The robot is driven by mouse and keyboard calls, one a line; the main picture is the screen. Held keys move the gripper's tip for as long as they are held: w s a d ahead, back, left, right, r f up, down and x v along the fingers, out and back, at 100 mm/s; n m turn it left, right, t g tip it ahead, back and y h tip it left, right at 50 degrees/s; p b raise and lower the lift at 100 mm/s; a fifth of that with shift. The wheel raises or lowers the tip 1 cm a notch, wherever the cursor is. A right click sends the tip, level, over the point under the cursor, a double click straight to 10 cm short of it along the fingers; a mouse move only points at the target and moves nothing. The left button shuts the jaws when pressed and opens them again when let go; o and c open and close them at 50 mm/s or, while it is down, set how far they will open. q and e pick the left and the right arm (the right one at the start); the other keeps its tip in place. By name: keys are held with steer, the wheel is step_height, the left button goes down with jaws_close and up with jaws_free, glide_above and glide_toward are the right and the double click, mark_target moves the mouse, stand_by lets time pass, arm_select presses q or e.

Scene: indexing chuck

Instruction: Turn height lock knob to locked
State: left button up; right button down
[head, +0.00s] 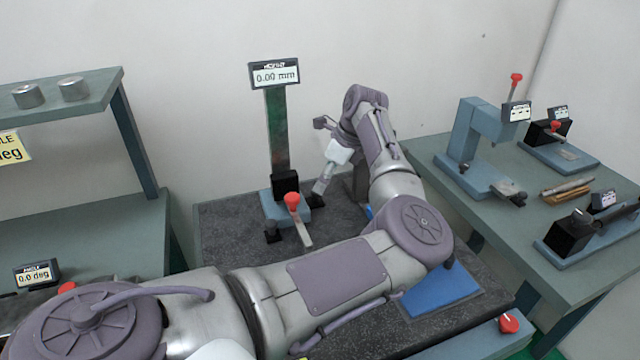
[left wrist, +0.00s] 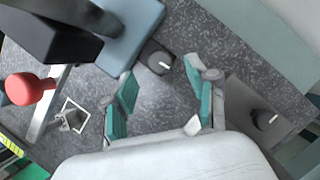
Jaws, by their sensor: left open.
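The height gauge has a dark column (head: 278,135) with a display reading 0.00 mm and a blue base (head: 284,210). In the left wrist view, a black knob with a white mark (left wrist: 156,60) sits beside the blue base (left wrist: 132,40); I take it for the height lock knob. It lies beyond the fingertips, roughly between their lines. My right gripper is out of view.
A red ball knob (head: 291,199) on a lever stands in front of the gauge. A speckled dark plate (head: 225,232) lies underneath, with a blue mat (head: 440,292) on it. The right table (head: 450,205) holds several instruments. A shelf (head: 60,97) with metal cylinders stands left.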

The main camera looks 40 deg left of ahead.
arm_select(q)
steer(key=shift+x, duration=1.75)
jaws_close()
steer(key=shift+s+m+t+b, duration=0.1)
steer(key=shift+m+t+b, duration=0.2)
steer(key=shift+m, duration=0.3)
jaws_free()
steer(key=v, duration=1.2)
steer(key=shift+d, duration=0.2)
steer(key=shift+f, duration=0.1)
